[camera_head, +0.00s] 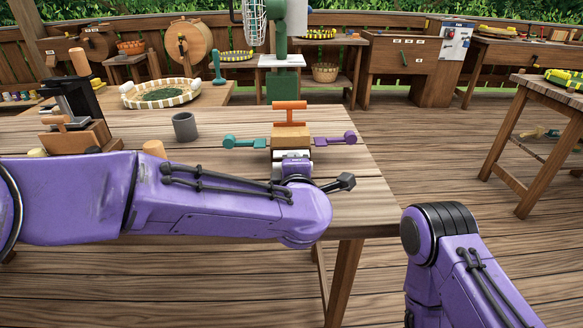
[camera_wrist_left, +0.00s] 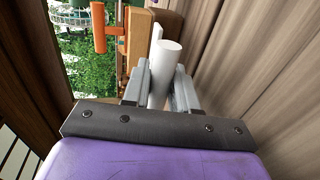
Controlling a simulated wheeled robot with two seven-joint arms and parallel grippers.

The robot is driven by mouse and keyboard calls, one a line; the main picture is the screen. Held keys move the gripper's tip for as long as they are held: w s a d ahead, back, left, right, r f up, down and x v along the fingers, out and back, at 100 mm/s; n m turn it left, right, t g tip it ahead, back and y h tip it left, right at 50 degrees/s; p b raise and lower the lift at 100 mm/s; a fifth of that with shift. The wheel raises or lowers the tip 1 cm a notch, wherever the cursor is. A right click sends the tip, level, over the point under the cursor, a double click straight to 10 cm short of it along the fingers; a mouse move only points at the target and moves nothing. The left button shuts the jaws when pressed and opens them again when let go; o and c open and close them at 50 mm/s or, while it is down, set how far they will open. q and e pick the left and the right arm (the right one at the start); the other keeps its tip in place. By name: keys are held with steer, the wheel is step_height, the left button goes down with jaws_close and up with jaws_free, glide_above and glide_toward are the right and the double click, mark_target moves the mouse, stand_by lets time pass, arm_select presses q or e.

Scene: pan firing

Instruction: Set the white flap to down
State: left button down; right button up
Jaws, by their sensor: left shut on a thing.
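A wooden block (camera_head: 292,137) stands on the table, with an orange T-shaped handle (camera_head: 290,112) on top, a teal lever (camera_head: 243,142) on its left and a purple lever (camera_head: 335,139) on its right. My left gripper (camera_head: 291,155) is at the near side of this block. In the left wrist view, the left gripper (camera_wrist_left: 159,85) is shut on a white rounded bar (camera_wrist_left: 164,68), which I take as the white flap's handle. A thin white plate shows behind it against the wood. The flap itself is hidden in the head view. My right gripper is out of view.
A dark knob on a rod (camera_head: 345,182) shows right of my left wrist. A grey cup (camera_head: 185,127), an orange-brown cylinder (camera_head: 154,149) and a wooden stand with a black tool (camera_head: 82,120) are on the table's left. A round basket tray (camera_head: 160,93) sits behind.

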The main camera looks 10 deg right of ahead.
arm_select(q)
steer(key=c, duration=1)
jaws_free()
steer(key=shift+r, duration=0.1)
steer(key=v, duration=1)
steer(key=shift+s+r+p, duration=0.1)
steer(key=shift+s+p, duration=0.2)
